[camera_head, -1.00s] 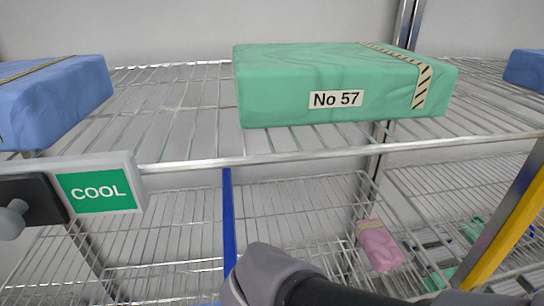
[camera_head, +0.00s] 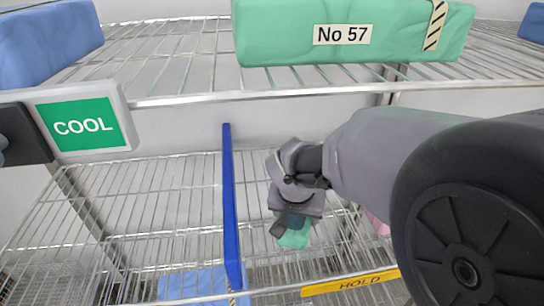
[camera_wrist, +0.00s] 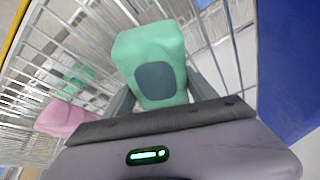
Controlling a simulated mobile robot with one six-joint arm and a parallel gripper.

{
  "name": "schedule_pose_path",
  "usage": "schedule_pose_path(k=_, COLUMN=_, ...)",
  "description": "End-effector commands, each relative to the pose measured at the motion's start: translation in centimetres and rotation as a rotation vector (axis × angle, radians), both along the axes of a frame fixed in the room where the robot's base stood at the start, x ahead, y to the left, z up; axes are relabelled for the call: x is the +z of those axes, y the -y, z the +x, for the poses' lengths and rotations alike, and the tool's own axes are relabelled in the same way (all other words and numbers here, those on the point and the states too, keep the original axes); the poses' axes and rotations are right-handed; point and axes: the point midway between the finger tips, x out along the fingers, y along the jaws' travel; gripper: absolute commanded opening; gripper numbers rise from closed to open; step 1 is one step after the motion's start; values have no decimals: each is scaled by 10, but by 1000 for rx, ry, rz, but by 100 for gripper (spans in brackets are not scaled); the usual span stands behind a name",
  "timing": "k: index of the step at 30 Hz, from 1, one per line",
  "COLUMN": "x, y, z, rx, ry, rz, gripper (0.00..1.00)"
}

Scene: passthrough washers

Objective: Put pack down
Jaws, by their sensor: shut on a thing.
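My gripper (camera_head: 294,208) is shut on a small green pack (camera_head: 296,236) and points down. In the wrist view the green pack (camera_wrist: 150,45) shows between the fingers, with a dark rounded patch on its face. The pack is over the lower wire shelf (camera_head: 180,215), to the right of the upright blue divider (camera_head: 231,205). I cannot tell whether its underside touches the shelf. A yellow HOLD label (camera_head: 350,284) is on the front edge below the pack.
A pink pack (camera_wrist: 62,118) lies near the held pack. The upper shelf (camera_head: 180,96) carries a large green No 57 pack (camera_head: 275,35) and blue packs (camera_head: 45,45). A green COOL sign (camera_head: 82,125) is at left. A blue pack (camera_head: 190,284) is low, left of the divider.

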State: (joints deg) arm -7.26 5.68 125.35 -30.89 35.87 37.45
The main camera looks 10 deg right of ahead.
Motion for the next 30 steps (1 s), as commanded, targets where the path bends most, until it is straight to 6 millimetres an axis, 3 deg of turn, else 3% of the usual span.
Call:
schedule_pose_path(k=8, x=-2, y=0, z=0, rx=0, ry=0, rz=0, gripper=12)
schedule_pose_path(k=9, x=-1, y=0, z=0, rx=0, ry=-1, rz=0, gripper=71)
schedule_pose_path(k=12, x=0, y=0, z=0, rx=-1, ry=-1, rz=1, gripper=87)
schedule_pose_path(k=23, x=6, y=0, z=-1, rx=-1, ry=-1, rz=1, gripper=87)
schedule_pose_path(k=30, x=60, y=-9, z=-19, rx=0, ry=5, rz=1, gripper=87)
